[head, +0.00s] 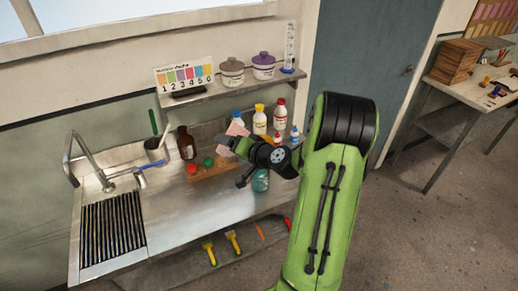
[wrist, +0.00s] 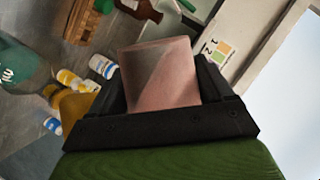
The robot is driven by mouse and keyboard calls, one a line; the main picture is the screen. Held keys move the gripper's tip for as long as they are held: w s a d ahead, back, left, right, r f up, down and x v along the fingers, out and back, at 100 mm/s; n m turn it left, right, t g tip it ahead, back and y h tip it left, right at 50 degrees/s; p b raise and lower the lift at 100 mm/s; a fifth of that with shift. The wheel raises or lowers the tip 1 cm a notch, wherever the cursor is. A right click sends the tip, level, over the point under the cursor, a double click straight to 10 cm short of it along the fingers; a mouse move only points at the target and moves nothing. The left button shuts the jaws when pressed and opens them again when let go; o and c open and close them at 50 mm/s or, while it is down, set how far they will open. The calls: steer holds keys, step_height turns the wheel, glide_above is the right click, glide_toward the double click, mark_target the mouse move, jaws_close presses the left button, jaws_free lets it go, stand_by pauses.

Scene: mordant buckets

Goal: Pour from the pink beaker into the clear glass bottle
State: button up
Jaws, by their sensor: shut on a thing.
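My gripper (head: 241,143) is shut on the pink beaker (head: 236,128), above the metal counter. In the wrist view the beaker (wrist: 158,72) sits between the two black fingers of my gripper (wrist: 166,88). Its contents cannot be seen. A greenish, see-through glass bottle (head: 261,182) stands on the counter below and slightly right of my gripper, partly hidden by it. It looks like the clear glass bottle. A large greenish see-through shape with white lettering (wrist: 22,72) at the left of the wrist view seems to be the same bottle. The beaker is apart from it.
A brown bottle (head: 186,143), a wooden rack (head: 208,173) with red and green tops, and several white bottles, one yellow-capped (head: 260,120), stand near the gripper. A sink (head: 112,230) with a tap (head: 80,150) is at left. A shelf (head: 215,91) with jars hangs above.

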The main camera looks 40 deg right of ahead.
steer(key=shift+s+d+r+b, duration=0.25)
steer(key=shift+d+b, duration=0.05)
steer(key=shift+d, duration=0.05)
steer(key=shift+w+d+f+n+h+b, duration=0.1)
steer(key=shift+w+f+n+h+b, duration=0.15)
steer(key=shift+n+b, duration=0.3)
steer(key=b, duration=0.1)
steer(key=a+f+n+b, duration=0.1)
steer(key=shift+w+f+h+b, duration=0.1)
steer(key=shift+w+h+b, duration=0.2)
steer(key=shift+h+b, duration=0.1)
steer(key=shift+s+a+f+b, duration=0.15)
steer(key=shift+f+b, duration=0.25)
steer(key=shift+b, duration=0.2)
steer(key=f+b, duration=0.2)
steer(key=b, duration=0.1)
steer(key=f+n+h+b, duration=0.1)
steer(key=b, duration=0.1)
steer(key=shift+a+f, duration=0.25)
steer(key=shift+a, duration=0.1)
steer(key=f+n+b, duration=0.1)
steer(key=b, duration=0.2)
steer(key=a+n+h+b, duration=0.1)
steer(key=b, duration=0.2)
steer(key=a+f+n+h+b, duration=0.1)
steer(key=n+b, duration=0.1)
steer(key=b, duration=0.1)
steer(key=shift+s+a+f+h, duration=0.1)
steer(key=shift+a+f+h, duration=0.05)
steer(key=shift+f+h, duration=0.15)
